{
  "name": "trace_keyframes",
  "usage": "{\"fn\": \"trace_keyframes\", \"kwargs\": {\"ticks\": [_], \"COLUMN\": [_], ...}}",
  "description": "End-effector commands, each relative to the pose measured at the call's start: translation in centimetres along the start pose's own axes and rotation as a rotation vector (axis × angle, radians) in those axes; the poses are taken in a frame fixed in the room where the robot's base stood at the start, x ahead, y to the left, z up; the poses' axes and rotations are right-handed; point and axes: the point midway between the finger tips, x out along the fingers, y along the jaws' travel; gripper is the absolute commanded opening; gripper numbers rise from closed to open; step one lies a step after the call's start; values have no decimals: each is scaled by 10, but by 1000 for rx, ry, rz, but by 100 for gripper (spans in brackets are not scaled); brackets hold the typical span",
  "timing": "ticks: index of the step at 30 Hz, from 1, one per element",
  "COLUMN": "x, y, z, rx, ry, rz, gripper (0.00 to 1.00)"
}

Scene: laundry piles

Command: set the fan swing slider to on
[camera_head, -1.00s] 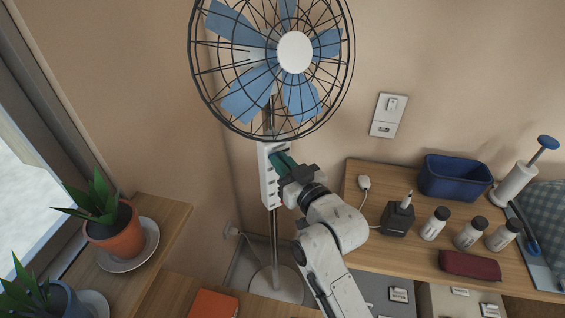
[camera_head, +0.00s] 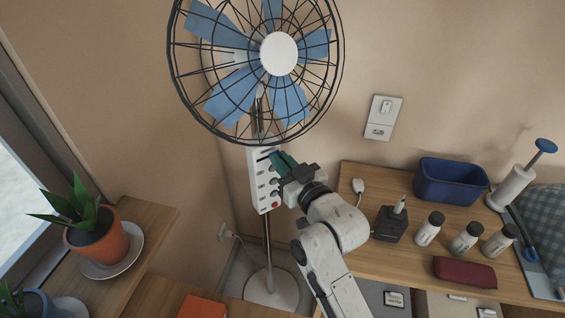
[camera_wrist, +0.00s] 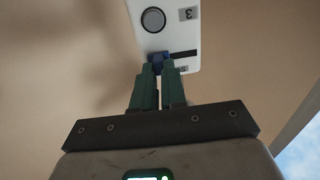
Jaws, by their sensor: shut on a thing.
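The fan (camera_head: 279,54) stands on a pole, with a white control panel (camera_head: 258,190) below its cage. The panel carries several grey knobs or buttons and a red one at the bottom. My gripper (camera_head: 277,158) is at the upper part of the panel; its green fingers hide the slider in the head view. A round grey button (camera_wrist: 153,19) and a "3" label are on the panel (camera_wrist: 176,35).
A wooden desk (camera_head: 400,255) on the right bears a blue bin (camera_head: 450,182), a dark box (camera_head: 390,222), several bottles and a red pouch (camera_head: 464,271). A potted plant (camera_head: 98,240) stands on the left ledge. A wall socket (camera_head: 382,118) is behind.

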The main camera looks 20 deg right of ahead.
Motion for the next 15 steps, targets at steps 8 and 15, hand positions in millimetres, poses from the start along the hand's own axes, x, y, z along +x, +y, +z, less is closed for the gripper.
{"fn": "trace_keyframes", "kwargs": {"ticks": [8, 15], "x": [0, 0], "y": [2, 1], "z": [0, 0], "rx": [-2, -1], "ry": [-1, -1], "rz": [5, 2], "gripper": [26, 38]}}
